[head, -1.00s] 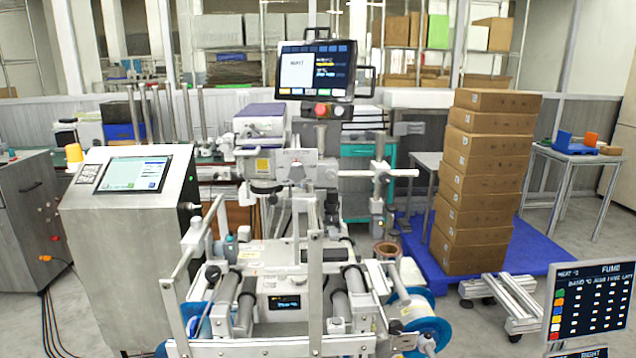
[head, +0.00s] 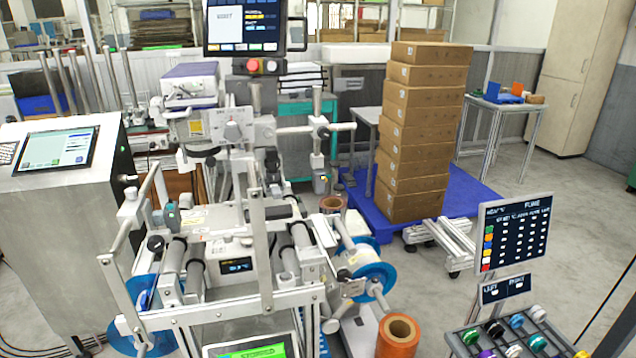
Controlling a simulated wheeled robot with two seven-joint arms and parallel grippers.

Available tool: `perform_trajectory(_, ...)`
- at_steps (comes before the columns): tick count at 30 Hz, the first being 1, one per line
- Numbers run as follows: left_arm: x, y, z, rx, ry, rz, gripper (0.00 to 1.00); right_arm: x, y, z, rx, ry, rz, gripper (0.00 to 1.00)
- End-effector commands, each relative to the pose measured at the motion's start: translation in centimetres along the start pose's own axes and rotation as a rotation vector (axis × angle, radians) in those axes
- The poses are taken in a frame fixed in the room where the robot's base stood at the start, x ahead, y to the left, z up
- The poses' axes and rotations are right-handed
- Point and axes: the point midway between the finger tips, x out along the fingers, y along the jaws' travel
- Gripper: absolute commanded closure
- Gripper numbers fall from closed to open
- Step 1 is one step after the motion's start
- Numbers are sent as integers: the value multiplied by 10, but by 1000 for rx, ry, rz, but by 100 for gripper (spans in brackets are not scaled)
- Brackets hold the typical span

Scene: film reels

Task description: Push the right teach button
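No button marked "teach" can be read in the head view. A small dark panel (head: 507,288) at the lower right carries the words LEFT and RIGHT, each with a small white mark; I cannot tell if these are buttons. A green-lit screen (head: 256,349) at the bottom edge is partly cut off. Neither of my grippers is in view.
A grey machine frame with rollers (head: 228,232) and blue-flanged reels (head: 372,272) fills the centre. A tray of coloured knobs (head: 467,341) and an orange roll (head: 397,335) stand lower right. Stacked boxes (head: 418,130) rest on a blue pallet (head: 473,190).

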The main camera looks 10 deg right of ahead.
Motion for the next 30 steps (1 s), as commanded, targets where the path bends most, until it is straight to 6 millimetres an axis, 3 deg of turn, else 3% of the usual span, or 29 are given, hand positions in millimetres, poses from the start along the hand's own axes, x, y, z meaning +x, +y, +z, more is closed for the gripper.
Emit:
perform_trajectory(1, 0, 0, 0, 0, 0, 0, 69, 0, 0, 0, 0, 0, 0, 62)
perform_trajectory(8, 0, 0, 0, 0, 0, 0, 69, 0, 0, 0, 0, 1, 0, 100)
perform_trajectory(30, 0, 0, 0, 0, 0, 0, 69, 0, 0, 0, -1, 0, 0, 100)
